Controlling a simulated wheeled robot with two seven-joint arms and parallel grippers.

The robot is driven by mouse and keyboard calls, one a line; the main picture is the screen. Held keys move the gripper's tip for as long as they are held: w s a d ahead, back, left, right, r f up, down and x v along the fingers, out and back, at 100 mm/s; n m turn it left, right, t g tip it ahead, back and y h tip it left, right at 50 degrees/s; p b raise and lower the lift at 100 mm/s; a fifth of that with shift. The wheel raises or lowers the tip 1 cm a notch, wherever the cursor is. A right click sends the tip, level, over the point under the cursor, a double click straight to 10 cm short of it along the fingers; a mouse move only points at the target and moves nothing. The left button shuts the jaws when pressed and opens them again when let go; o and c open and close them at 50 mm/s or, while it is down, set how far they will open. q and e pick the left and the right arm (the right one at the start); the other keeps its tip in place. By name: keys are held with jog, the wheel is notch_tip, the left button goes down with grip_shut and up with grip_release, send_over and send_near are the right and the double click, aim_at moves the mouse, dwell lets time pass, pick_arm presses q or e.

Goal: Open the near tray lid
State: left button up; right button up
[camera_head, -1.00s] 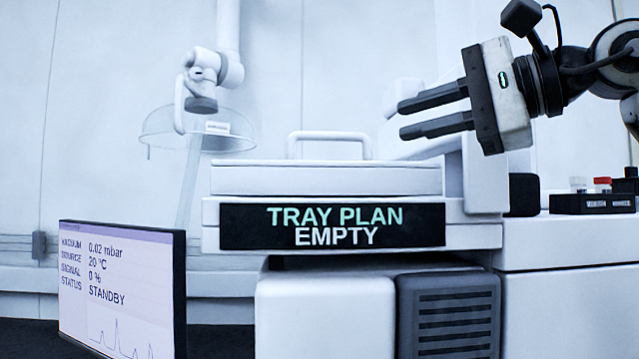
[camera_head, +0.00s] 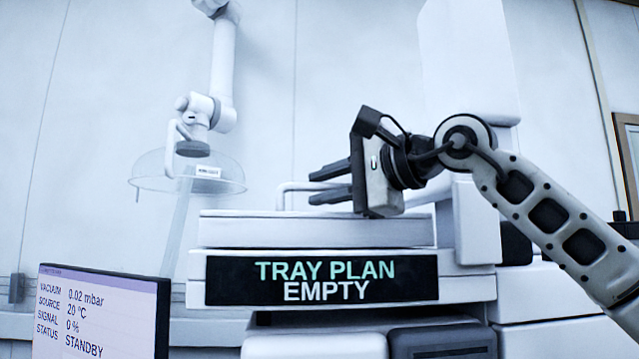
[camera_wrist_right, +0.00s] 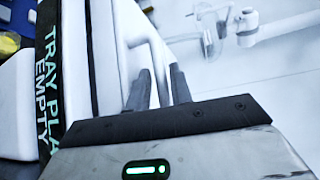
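The near tray lid (camera_head: 310,233) is a flat white cover lying level on the tray unit, above the black sign (camera_head: 322,278) reading "TRAY PLAN EMPTY". Its white loop handle (camera_head: 282,196) stands on top, partly hidden behind my right gripper. The handle also shows in the right wrist view (camera_wrist_right: 150,38), ahead of the fingers. My right gripper (camera_head: 312,187) is open, its two fingers apart, pointing left at about the height of the handle's top bar. I cannot tell whether the fingers touch the handle. My left gripper is in neither view.
A monitor (camera_head: 100,315) showing STANDBY stands at the front left. A white jointed arm (camera_head: 205,110) hangs at the back left by a clear dome (camera_head: 190,178). A tall white housing (camera_head: 475,220) stands right of the lid. The space above the lid's left side is clear.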

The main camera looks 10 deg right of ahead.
jog(key=shift+w+a, duration=0.3)
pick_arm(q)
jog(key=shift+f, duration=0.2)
pick_arm(e)
jog(key=shift+w+a+f, duration=0.15)
jog(key=shift+w, duration=0.05)
